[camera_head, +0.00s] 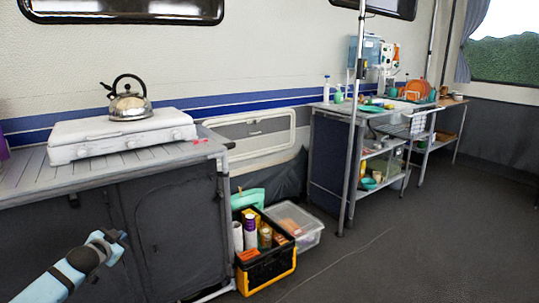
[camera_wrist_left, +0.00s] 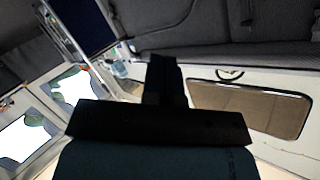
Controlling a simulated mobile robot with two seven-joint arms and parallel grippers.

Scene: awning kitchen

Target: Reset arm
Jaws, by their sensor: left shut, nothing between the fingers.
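My left gripper (camera_head: 117,236) shows at the lower left of the head view, in front of the dark cabinet, below the counter top. It is shut and holds nothing. In the left wrist view the gripper (camera_wrist_left: 162,75) is a dark shape in the middle, with its fingers together and no object at the tips. My right gripper is in neither view.
A counter (camera_head: 30,172) at the left bears a white stove (camera_head: 85,145) with a steel kettle (camera_head: 128,104). A black and yellow crate (camera_head: 268,272) and a clear bin (camera_head: 300,228) stand on the floor beside it. Shelved tables (camera_head: 330,110) stand farther back. The floor (camera_head: 420,255) at right is clear.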

